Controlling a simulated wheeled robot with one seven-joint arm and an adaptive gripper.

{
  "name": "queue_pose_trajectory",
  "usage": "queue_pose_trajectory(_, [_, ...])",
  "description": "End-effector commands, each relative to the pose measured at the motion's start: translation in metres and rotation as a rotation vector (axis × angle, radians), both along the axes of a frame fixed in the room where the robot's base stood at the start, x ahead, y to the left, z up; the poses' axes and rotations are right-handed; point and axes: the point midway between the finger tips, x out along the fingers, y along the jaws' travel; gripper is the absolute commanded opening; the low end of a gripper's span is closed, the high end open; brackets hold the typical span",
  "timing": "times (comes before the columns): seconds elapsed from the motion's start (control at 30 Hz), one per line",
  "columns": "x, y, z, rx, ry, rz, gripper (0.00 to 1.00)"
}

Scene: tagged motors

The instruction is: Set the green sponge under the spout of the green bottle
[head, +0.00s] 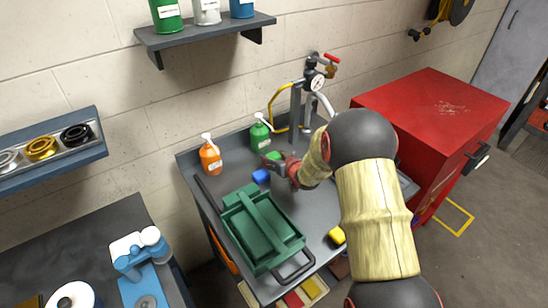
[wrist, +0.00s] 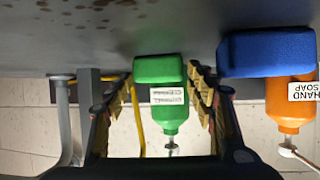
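The green sponge (wrist: 160,69) shows in the wrist view between the tips of my gripper (wrist: 162,74), with a narrow gap at its right side. My gripper is open around or just short of it; its exact depth is hard to tell. In the head view the sponge (head: 273,155) is just beyond my gripper (head: 280,162), partly hidden. The green bottle (wrist: 168,118) stands upright directly behind the sponge, inverted in the wrist view. In the head view the bottle (head: 260,137) has a white pump spout pointing toward the front.
A blue sponge (head: 261,176) and an orange soap bottle (head: 211,158) are to the left. A yellow sponge (head: 337,235) lies at right.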

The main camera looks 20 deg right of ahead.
Motion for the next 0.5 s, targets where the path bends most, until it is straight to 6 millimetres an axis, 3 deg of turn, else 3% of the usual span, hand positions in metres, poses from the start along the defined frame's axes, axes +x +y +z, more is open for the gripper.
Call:
queue_pose_trajectory(0.3, [0.0,0.0,0.006,0.0,-0.001,0.0,0.56])
queue_pose_trajectory(0.5, [-0.028,-0.001,0.02,0.0,0.0,-0.001,0.56])
